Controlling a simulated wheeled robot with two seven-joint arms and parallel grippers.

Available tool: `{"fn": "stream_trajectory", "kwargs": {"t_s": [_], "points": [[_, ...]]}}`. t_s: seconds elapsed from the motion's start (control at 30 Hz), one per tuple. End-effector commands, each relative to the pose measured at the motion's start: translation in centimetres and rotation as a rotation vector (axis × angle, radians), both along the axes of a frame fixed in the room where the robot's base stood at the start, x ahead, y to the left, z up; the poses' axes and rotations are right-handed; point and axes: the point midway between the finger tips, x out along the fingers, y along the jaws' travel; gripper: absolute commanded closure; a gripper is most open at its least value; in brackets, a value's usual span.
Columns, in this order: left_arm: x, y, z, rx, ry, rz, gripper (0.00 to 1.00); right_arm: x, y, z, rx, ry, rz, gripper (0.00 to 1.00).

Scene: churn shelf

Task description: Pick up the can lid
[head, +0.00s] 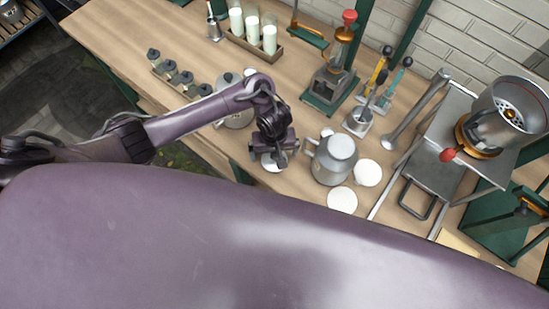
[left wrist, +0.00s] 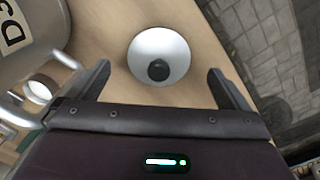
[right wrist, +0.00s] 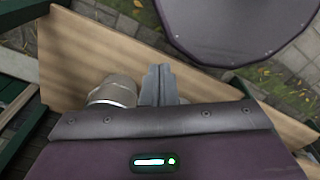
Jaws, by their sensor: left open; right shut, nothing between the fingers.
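The can lid, a pale round disc with a black knob, lies on the wooden bench; it shows in the left wrist view (left wrist: 172,45) and partly in the head view (head: 268,166), beneath my gripper. My left gripper (head: 275,157) is over it, with its two fingers spread either side of the lid in the left wrist view (left wrist: 158,72). The fingers hold nothing. My right gripper (right wrist: 160,85) is shut and empty in the right wrist view, and does not show in the head view.
A metal can (head: 331,165) stands right of my left gripper, with white discs (head: 367,173) beside it. A can marked "D3" (left wrist: 35,50) is close to my left finger. A grey cylinder (right wrist: 112,91) is beside the right fingers. A press (head: 332,80) stands behind.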

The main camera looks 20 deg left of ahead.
Motion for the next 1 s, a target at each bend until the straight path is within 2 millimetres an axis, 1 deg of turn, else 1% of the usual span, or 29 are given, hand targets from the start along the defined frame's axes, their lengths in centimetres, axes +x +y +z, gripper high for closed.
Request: {"fn": "stream_trajectory", "kwargs": {"t_s": [0.03, 0.1, 0.2, 0.37, 0.47, 0.57, 0.83, 1.0], "points": [[-0.1, 0.1, -0.9, 0.002, 0.002, 0.001, 0.01, -0.3, 0.2, -0.2, 0.002, 0.004, 0.000, 1.00], [0.0, 0.0, -2.0, 0.002, 0.001, 0.002, 0.01, -0.3, 0.2, -0.4, 0.003, 0.004, 0.001, 1.00], [0.0, 0.0, -2.9, 0.001, 0.000, 0.001, 0.01, 0.4, 0.2, -0.4, 0.003, -0.006, 0.001, 1.00], [0.0, 0.0, -3.1, 0.000, -0.002, 0.000, 0.01, 2.6, 0.1, -0.2, 0.003, -0.037, 0.001, 1.00], [0.0, 0.0, -3.1, 0.000, -0.001, 0.000, 0.01, 3.0, -0.1, -0.2, 0.000, -0.044, -0.001, 1.00], [0.0, 0.0, -3.1, 0.000, -0.001, 0.000, 0.13, 2.8, -0.4, -0.2, -0.003, -0.041, -0.002, 1.00], [0.0, 0.0, -3.1, 0.000, -0.001, 0.000, 0.48, 1.4, -0.8, -0.3, -0.009, -0.021, -0.002, 1.00], [0.0, 0.0, -3.1, 0.000, -0.001, 0.000, 0.49, 1.3, -0.8, -0.3, -0.009, -0.020, -0.002, 1.00]]}}
